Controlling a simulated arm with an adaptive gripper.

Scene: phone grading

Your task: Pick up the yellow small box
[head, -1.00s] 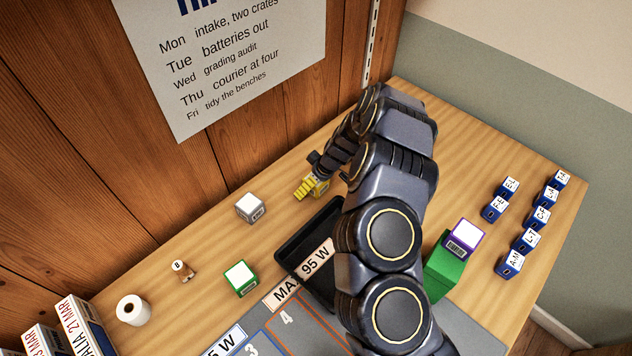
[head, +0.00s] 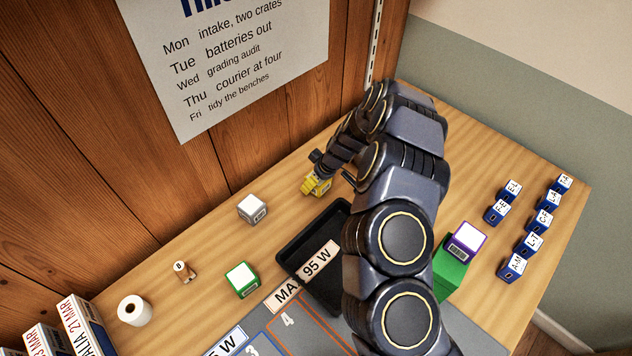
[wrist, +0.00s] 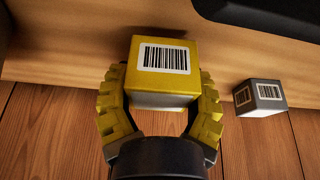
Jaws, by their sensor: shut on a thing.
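The small yellow box (wrist: 163,86) shows in the wrist view with a white barcode label on the face toward the camera. My gripper (wrist: 162,100) has its two yellow ribbed fingers on either side of the box, shut on it. In the head view my gripper (head: 317,186) is at the back of the bench, behind the black tray. There the box is mostly hidden by the fingers, and I cannot tell how far it is above the bench.
A grey box (head: 252,208) stands to the left of my gripper; it also shows in the wrist view (wrist: 258,97). A black tray (head: 296,256) lies in front. A green box (head: 242,279) is further left. Several blue boxes (head: 514,267) stand at right. The wood wall is close behind.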

